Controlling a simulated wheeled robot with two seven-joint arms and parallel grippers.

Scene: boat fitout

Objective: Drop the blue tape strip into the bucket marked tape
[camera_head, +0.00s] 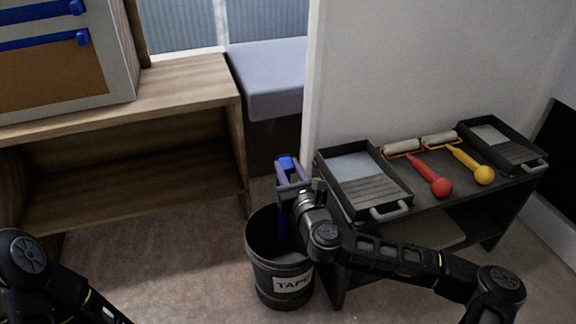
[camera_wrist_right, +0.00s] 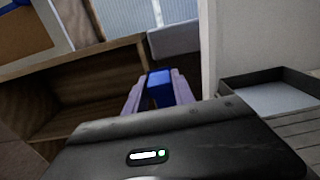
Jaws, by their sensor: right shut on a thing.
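The blue tape strip (camera_head: 286,163) is held between the fingers of my right gripper (camera_head: 288,170). A blue length also shows below the gripper, hanging down at the bucket's mouth. In the right wrist view the strip (camera_wrist_right: 160,88) sits between the two pale purple fingers (camera_wrist_right: 158,90). The black bucket (camera_head: 262,262) with the white label TAPE (camera_head: 292,284) stands on the floor below my right gripper. My wrist hides part of its opening. My left arm shows at the lower left, but its gripper is out of view.
A dark shelf (camera_head: 425,212) right of the bucket carries two roller trays (camera_head: 345,165) (camera_head: 490,133), a red roller (camera_head: 432,178) and a yellow roller (camera_head: 468,160). A wooden bench (camera_head: 190,85) at left bears a cabinet (camera_head: 118,60) with blue strips on its front. A white wall panel (camera_head: 400,70) stands behind the shelf.

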